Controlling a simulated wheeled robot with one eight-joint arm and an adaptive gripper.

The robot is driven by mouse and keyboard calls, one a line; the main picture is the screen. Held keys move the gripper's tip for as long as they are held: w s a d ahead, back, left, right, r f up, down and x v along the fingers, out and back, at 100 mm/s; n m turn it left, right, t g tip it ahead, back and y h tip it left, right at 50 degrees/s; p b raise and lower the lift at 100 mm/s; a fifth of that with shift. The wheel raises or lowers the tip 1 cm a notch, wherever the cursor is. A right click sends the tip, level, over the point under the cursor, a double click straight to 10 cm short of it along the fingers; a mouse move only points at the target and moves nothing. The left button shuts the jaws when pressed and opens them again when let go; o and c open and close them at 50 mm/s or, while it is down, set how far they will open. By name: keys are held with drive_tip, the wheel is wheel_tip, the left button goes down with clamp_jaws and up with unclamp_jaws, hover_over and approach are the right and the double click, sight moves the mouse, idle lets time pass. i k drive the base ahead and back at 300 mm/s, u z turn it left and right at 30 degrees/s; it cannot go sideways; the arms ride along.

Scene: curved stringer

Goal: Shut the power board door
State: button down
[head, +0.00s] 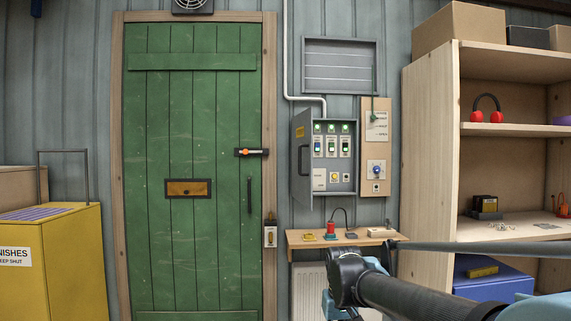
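The grey power board (335,188) hangs on the wall right of the green door. Its door (303,150) is hinged on the left side and stands open, swung out towards me, with a dark handle on its face. Inside the board, several switches with green marks and a pale label show. My arm (420,296) reaches in from the lower right, with a dark joint below and right of the board, apart from its door. I cannot make out any gripper fingers.
A small wooden shelf (300,241) with small items sits under the board. A wooden panel (376,150) with a blue dial is right of it. A wooden shelf unit (430,150) stands at the right. A yellow cabinet (75,265) is at the left.

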sight(302, 123)
drive_tip(key=u, duration=0.05)
drive_tip(key=i, duration=1)
